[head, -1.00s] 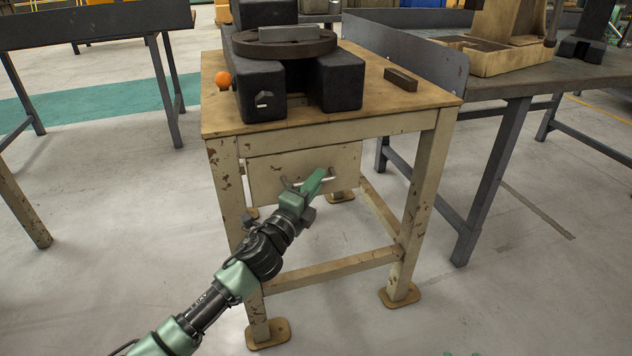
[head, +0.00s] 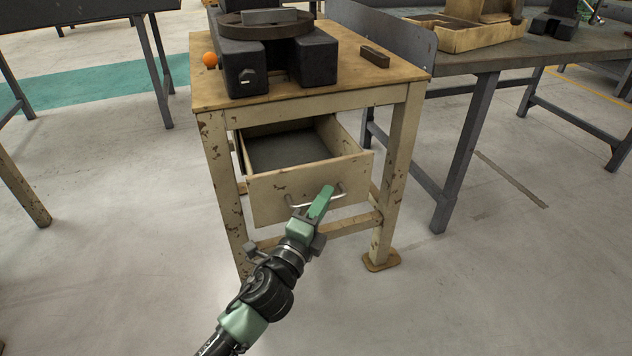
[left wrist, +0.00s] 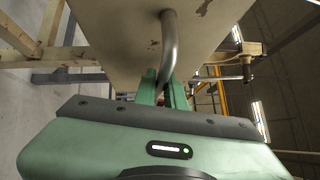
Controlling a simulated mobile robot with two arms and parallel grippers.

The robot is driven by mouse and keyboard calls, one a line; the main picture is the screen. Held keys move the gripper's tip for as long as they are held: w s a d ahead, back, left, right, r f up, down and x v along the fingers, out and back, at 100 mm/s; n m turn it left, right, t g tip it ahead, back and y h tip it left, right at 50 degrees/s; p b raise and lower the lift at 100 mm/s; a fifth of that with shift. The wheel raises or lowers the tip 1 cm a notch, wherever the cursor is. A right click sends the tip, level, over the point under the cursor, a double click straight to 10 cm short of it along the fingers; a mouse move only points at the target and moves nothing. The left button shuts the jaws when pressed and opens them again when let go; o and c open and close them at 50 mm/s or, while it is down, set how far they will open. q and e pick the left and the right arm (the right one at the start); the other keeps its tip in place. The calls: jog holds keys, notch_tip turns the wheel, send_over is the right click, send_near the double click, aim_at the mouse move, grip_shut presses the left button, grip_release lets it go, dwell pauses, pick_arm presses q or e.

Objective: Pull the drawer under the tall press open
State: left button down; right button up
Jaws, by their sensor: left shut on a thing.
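The drawer (head: 265,198) under the press stand is pulled well out, and its dark inside shows empty in the head view. Its cream front panel has chipped paint and a curved metal handle (head: 337,191). My left gripper (head: 319,203) is shut on the handle, its green fingers in front of the panel. In the left wrist view the handle (left wrist: 169,45) runs down between the green fingers (left wrist: 163,90), with the drawer front (left wrist: 120,35) behind it. The dark press base (head: 290,62) stands on the table above, its upper part out of view. My right gripper is not in view.
The cream stand (head: 400,165) has legs and a low crossbar around the drawer. An orange ball (head: 210,59) and a small dark block (head: 375,57) lie on its top. A grey workbench (head: 487,60) stands at the right. The floor in front is clear.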

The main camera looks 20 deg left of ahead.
pick_arm(q)
jog(key=shift+s+d, duration=0.5)
jog(key=shift+s, duration=0.25)
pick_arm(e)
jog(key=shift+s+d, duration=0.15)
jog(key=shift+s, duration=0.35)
pick_arm(q)
jog(key=c, duration=1.5)
grip_release()
jog(key=v, duration=0.7)
jog(key=shift+s+a+f, duration=0.1)
jog(key=shift+s+f, duration=0.05)
jog(key=shift+s, duration=0.2)
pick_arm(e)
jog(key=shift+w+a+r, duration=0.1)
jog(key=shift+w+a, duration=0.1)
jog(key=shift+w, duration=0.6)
